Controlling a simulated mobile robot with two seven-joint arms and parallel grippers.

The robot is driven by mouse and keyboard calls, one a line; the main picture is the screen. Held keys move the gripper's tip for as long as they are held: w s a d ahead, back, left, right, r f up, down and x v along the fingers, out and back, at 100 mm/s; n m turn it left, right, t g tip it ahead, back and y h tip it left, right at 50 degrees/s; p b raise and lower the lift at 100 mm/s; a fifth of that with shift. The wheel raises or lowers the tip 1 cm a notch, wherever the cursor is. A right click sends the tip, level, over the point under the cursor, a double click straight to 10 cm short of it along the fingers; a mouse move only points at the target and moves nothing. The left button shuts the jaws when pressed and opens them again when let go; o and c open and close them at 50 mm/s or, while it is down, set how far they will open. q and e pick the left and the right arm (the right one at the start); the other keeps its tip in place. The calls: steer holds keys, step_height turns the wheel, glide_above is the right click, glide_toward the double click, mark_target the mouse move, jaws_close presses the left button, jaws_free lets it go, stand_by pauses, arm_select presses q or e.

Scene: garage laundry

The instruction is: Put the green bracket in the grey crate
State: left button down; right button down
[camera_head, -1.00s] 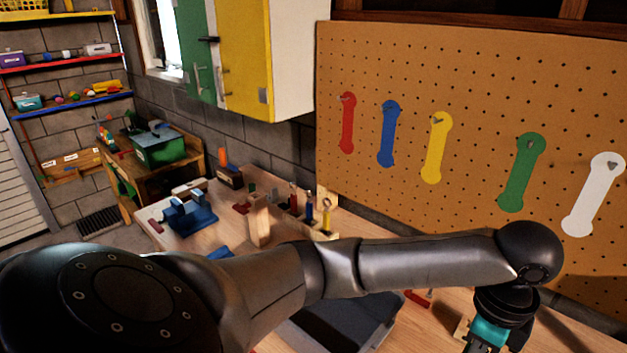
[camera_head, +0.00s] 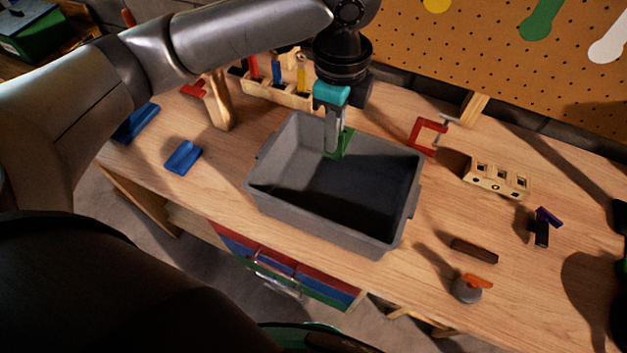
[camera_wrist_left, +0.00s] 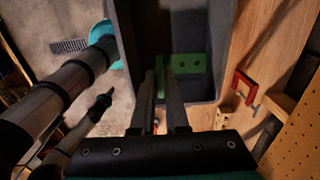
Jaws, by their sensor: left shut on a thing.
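The green bracket (camera_head: 343,146) is between the fingertips of my left gripper (camera_head: 333,150), which is shut on it. In the left wrist view the bracket (camera_wrist_left: 187,63) shows as a flat green plate with holes, extending past the fingers (camera_wrist_left: 172,88). The open grey crate (camera_head: 280,212) stands on the workbench. The gripper points down at the crate's far side, and the bracket overlaps the crate's opening in both views. I cannot tell whether the bracket touches the crate. The crate's visible floor looks empty. My right gripper is not clearly in view.
A red clamp (camera_head: 428,136) and a wooden block with holes (camera_head: 497,180) are right of the crate. A wooden tool rack (camera_head: 275,92) stands behind it. Blue pieces (camera_head: 183,157) lie left. A dark bar (camera_head: 474,250) lies near the front edge. Bare bench surrounds the crate.

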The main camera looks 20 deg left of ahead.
mark_target(334, 155)
arm_select(q)
steer(key=shift+d+f+b, duration=0.1)
steer(key=shift+f+b, duration=0.9)
steer(key=shift+f, duration=8.85)
steer(key=c, duration=1.4)
jaws_free()
steer(key=shift+f, duration=0.15)
steer(key=o, duration=0.5)
steer(key=shift+s, duration=0.1)
step_height(334, 155, up, 12)
steer(key=shift+r+p, duration=0.2)
steer(key=shift+p, duration=0.35)
